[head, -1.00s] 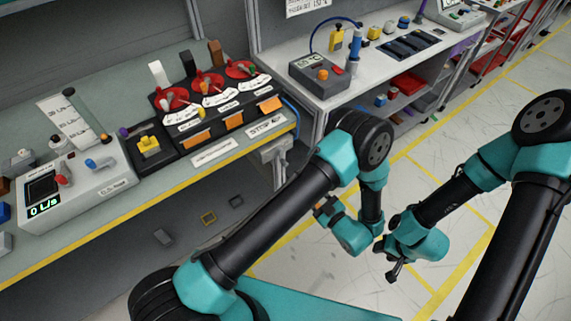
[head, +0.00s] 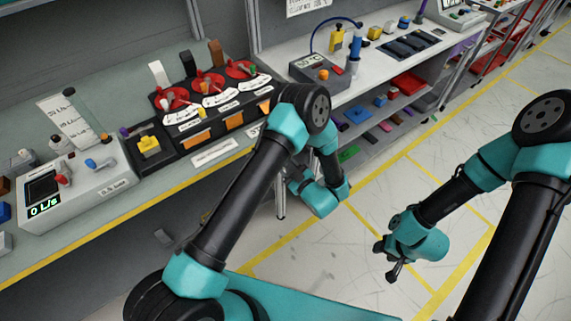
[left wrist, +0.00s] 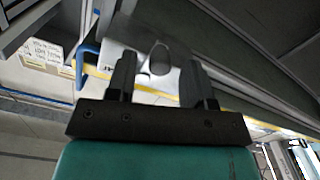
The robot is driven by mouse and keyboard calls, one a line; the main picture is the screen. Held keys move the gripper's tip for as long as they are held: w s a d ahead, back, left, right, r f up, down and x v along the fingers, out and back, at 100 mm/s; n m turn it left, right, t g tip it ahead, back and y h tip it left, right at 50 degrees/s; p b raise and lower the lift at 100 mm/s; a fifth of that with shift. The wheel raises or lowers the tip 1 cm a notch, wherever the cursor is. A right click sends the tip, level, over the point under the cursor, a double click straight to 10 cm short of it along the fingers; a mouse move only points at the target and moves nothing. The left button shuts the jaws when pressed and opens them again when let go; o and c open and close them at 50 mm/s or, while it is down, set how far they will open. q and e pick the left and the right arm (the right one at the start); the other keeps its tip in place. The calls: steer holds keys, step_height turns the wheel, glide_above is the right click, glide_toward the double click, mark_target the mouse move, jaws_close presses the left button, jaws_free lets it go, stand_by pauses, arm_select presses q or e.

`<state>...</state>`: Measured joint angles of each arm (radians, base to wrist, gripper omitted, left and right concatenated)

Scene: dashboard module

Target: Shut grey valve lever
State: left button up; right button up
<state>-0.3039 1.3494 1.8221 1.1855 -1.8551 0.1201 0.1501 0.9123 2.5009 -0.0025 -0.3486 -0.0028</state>
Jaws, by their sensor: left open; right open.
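The valve module (head: 215,125) stands on the left bench, with three red round valves in a row: left (head: 176,97), middle (head: 208,84) and right (head: 241,69). White scale labels lie in front of them. Small levers sit on the valves; which is the grey one is too small to tell. My left gripper (head: 293,183) is off the bench's right end, below its top and apart from the valves; the arm partly hides it. The left wrist view shows its two fingers (left wrist: 160,82) apart and empty. My right gripper (head: 386,262) is open over the floor, far from the module.
A grey box with a "0 L/s" display (head: 75,185) stands left on the bench. White (head: 157,74), black (head: 188,63) and brown (head: 216,53) upright pieces rise behind the valves. A second bench (head: 385,62) with shelves stands behind.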

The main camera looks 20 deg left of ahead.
arm_select(q)
steer(key=shift+x, duration=1)
steer(key=c, duration=0.8)
steer(key=shift+c, duration=0.3)
steer(key=shift+s, duration=0.1)
jaws_close()
